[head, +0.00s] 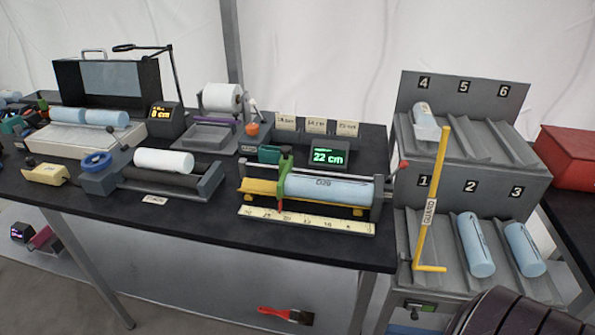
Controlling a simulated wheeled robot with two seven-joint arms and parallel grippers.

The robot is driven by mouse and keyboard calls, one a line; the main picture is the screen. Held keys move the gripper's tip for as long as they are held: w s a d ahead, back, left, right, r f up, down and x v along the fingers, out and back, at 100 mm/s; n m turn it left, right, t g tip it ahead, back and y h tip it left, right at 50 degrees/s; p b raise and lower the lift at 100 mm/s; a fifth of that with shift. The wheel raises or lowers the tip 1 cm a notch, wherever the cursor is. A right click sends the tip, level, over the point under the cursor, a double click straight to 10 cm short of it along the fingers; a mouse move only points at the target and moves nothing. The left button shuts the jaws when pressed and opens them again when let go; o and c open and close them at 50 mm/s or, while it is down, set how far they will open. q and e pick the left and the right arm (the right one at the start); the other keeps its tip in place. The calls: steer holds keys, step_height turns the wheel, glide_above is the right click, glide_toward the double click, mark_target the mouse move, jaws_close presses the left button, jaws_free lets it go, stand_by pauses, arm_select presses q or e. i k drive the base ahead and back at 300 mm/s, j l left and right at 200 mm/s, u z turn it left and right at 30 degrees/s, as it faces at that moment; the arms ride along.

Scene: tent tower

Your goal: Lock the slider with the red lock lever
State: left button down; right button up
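The measuring fixture (374,227) stands at the front right of the black table. A blue cylinder (330,188) marked like "029" lies in it. A green upright slider (284,180) stands at the cylinder's left end, above a yellow rail. A small red part shows low by the slider, above the ruler strip (310,221). A red-tipped lever (403,164) sticks up at the fixture's right end. I cannot tell which red part is the lock lever, or whether the slider is locked. The display (328,156) behind reads 22 cm.
A yellow guard bar (433,200) stands before the numbered rack (452,189), which holds several blue cylinders. A roller device (160,178) with a white roll stands left of the fixture. A red box (570,160) is at far right. A red-handled brush (285,315) lies below the table.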

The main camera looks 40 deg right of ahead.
mark_target(403, 165)
steer(key=z, duration=1.85)
